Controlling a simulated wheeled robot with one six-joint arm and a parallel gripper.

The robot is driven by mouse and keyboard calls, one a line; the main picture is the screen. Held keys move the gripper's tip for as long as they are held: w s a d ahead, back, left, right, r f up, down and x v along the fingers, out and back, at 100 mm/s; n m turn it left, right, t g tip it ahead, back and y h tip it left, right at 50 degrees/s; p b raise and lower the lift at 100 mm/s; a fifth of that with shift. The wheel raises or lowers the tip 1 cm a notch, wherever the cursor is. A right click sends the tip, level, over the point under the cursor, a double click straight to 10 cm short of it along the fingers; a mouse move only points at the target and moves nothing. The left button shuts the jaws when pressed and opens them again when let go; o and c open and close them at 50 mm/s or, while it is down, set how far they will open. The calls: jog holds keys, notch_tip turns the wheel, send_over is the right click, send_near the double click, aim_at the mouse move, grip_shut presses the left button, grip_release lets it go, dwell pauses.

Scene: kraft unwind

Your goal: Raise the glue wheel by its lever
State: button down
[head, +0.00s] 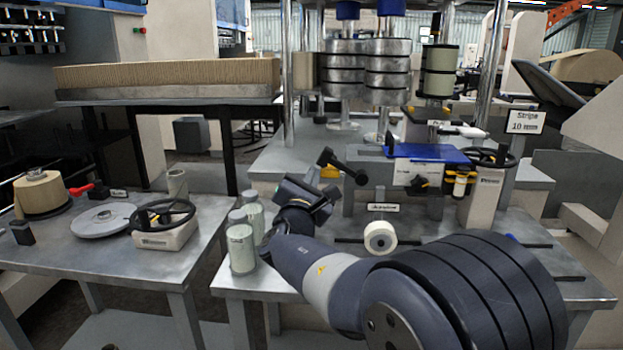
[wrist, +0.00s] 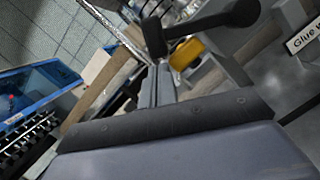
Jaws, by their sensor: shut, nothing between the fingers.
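The black lever (head: 342,167) stands at the left of the machine on the middle bench, a thick handle on one end and a round knob on the other. It also shows at the top of the wrist view (wrist: 205,25). My gripper (head: 325,188) is shut and empty just below the lever. In the wrist view its fingers (wrist: 155,78) point at the lever's handle end, very close; I cannot tell whether they touch. A sign starting "Glue W" (wrist: 306,34) is right of the lever. A cream roller (head: 380,237), possibly the glue wheel, sits below a small sign (head: 383,207).
A yellow part (head: 330,172) is right behind the lever. Several pale cylinders (head: 242,247) stand left of my arm at the bench's left edge. A blue-topped unit (head: 430,154) and a black handwheel (head: 488,158) are to the right. The left table (head: 205,235) holds another handwheel.

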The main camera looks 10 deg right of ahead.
jog(key=shift+r, duration=0.1)
jog(key=shift+r+m, duration=0.25)
jog(key=shift+m, duration=0.15)
jog(key=shift+r+m, duration=0.15)
jog(key=shift+m, duration=0.15)
jog(key=s+d+r+m+g+b, duration=0.3)
jog(key=d+r+m, duration=0.5)
jog(key=m, duration=0.7)
jog(key=shift+d+r+g, duration=0.25)
jog(key=shift+d+g, duration=0.05)
jog(key=shift+d, duration=0.25)
jog(key=shift+h, duration=0.3)
